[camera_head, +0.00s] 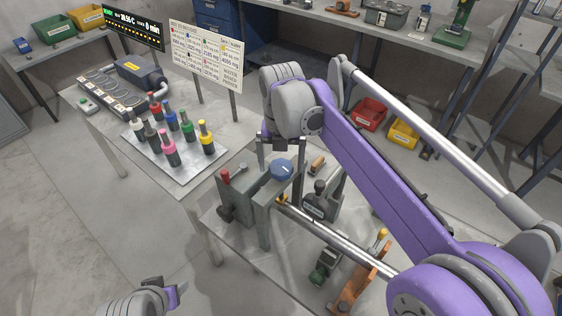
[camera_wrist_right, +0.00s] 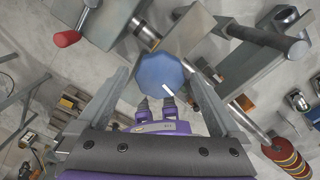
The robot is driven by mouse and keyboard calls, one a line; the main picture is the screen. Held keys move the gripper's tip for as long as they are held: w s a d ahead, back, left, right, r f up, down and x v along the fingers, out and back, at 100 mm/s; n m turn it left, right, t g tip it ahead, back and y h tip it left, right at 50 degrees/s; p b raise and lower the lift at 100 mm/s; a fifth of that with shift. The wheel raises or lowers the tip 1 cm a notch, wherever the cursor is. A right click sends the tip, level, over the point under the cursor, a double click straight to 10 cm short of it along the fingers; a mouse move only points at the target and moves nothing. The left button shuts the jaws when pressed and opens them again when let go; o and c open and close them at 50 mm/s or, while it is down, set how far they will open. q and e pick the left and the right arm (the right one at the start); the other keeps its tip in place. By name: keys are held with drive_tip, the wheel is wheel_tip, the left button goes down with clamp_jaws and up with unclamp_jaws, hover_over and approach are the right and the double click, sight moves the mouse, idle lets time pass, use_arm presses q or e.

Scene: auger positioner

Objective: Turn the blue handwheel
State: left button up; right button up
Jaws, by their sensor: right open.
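The blue handwheel (camera_head: 281,170) sits on top of the grey clamp-like fixture (camera_head: 236,197) on the near table. In the right wrist view the handwheel (camera_wrist_right: 158,72) is a faceted blue disc with a small white mark near its lower edge. My right gripper (camera_head: 278,148) is above the handwheel, pointing down. Its two fingers are spread wide, one to each side of the wheel in the wrist view, with nothing between them that they touch. Whether the fingertips reach the wheel's height I cannot tell. My left gripper (camera_head: 168,291) is low at the bottom edge, away from the fixture.
A red-tipped lever (camera_head: 232,174) sticks up left of the handwheel. A black-knobbed part (camera_head: 318,194) and an orange bracket (camera_head: 359,279) stand to the right. Several coloured bottles stand on a tray (camera_head: 195,181) behind left. A sign board (camera_head: 206,55) stands further back.

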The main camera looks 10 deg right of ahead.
sight(281, 165)
use_arm(q)
drive_tip(key=shift+w+r+p, duration=0.35)
drive_tip(key=shift+r+p, duration=0.1)
drive_tip(key=shift+r, duration=0.25)
use_arm(e)
wheel_tip(281, 165, up, 11)
drive_tip(key=shift+f, duration=0.1)
